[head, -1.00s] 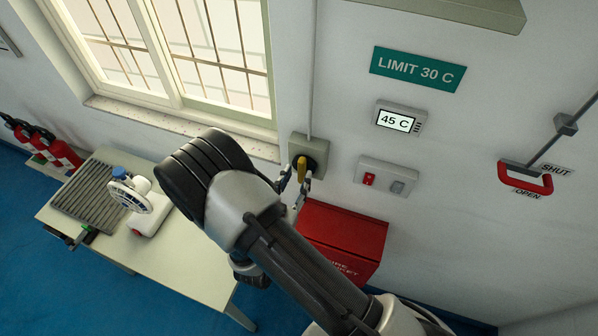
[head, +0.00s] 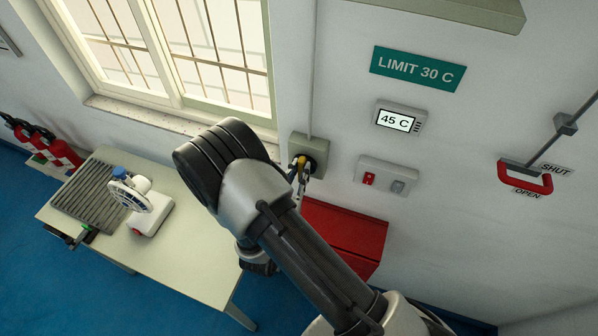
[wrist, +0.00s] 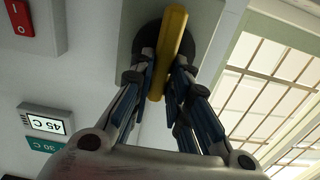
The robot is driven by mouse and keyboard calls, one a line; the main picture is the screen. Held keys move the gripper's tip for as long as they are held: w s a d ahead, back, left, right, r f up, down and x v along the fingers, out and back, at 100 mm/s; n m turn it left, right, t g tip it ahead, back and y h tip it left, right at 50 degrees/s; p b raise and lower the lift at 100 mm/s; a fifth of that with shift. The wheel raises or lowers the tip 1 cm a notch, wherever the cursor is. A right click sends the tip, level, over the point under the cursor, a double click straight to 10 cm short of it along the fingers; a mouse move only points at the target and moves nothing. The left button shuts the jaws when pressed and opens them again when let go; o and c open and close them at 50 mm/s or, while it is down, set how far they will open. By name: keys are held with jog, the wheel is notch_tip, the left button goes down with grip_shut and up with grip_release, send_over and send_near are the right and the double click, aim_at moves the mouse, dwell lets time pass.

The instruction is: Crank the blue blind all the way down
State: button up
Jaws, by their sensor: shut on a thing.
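The yellow crank handle (wrist: 168,50) sits on a dark round hub on a grey wall box (head: 318,146) to the right of the window. My gripper (head: 301,168) is at the crank; in the wrist view its fingers (wrist: 162,72) are closed on the yellow handle from both sides. The handle runs lengthwise between the fingers, its far end sticking out past them. In the head view the handle is mostly hidden by the fingers. No blue blind fabric shows in the window (head: 190,45); its top is out of view.
A red box (head: 345,235) is on the wall below the crank. A switch plate (head: 387,177), a 45 C display (head: 397,118) and a red lever (head: 525,178) are to the right. A table (head: 165,250) with a fan (head: 140,200) stands left, below the window.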

grip_shut()
